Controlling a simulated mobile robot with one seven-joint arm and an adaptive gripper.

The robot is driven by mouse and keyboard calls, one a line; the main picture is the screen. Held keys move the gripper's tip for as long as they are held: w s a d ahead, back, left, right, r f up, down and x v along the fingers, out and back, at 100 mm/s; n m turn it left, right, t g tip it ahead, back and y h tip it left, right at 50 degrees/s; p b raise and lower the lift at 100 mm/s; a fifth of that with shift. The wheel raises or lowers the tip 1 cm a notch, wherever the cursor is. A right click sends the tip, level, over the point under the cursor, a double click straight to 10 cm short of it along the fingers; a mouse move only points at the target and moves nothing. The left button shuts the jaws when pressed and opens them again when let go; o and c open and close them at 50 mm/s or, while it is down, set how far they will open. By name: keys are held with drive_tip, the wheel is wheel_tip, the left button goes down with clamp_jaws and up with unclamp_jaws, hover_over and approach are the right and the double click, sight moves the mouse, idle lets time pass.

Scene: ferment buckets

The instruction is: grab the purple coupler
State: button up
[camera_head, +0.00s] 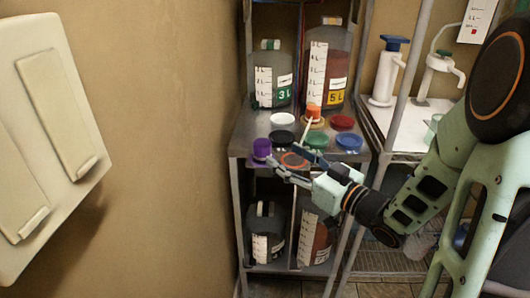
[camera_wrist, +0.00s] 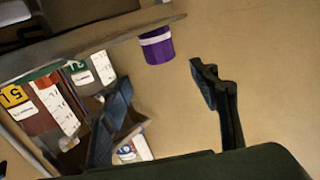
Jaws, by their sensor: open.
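The purple coupler (camera_head: 262,149) stands on the left end of the metal shelf in the head view. In the wrist view the purple coupler (camera_wrist: 157,46), with a pale band, shows beyond and between the fingers, nearer the top. My gripper (camera_head: 278,168) reaches in from the right, close to the coupler. In the wrist view my gripper (camera_wrist: 162,98) has its fingers spread wide with nothing between them. The coupler looks apart from both fingers.
Several coloured lids, including a blue one (camera_head: 349,142) and a white one (camera_head: 282,119), lie on the shelf (camera_head: 240,140). An orange-topped piece (camera_head: 313,113) stands among them. The 3 L bucket (camera_head: 268,75) and 5 L bucket (camera_head: 325,65) stand behind. A wall is close on the left.

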sight(268, 148)
drive_tip(key=x, duration=0.9)
drive_tip(key=shift+w+a+f+b, duration=0.15)
drive_tip(key=shift+a+f+b, duration=0.1)
drive_tip(key=shift+a+b, duration=0.15)
drive_tip(key=c, duration=1.4)
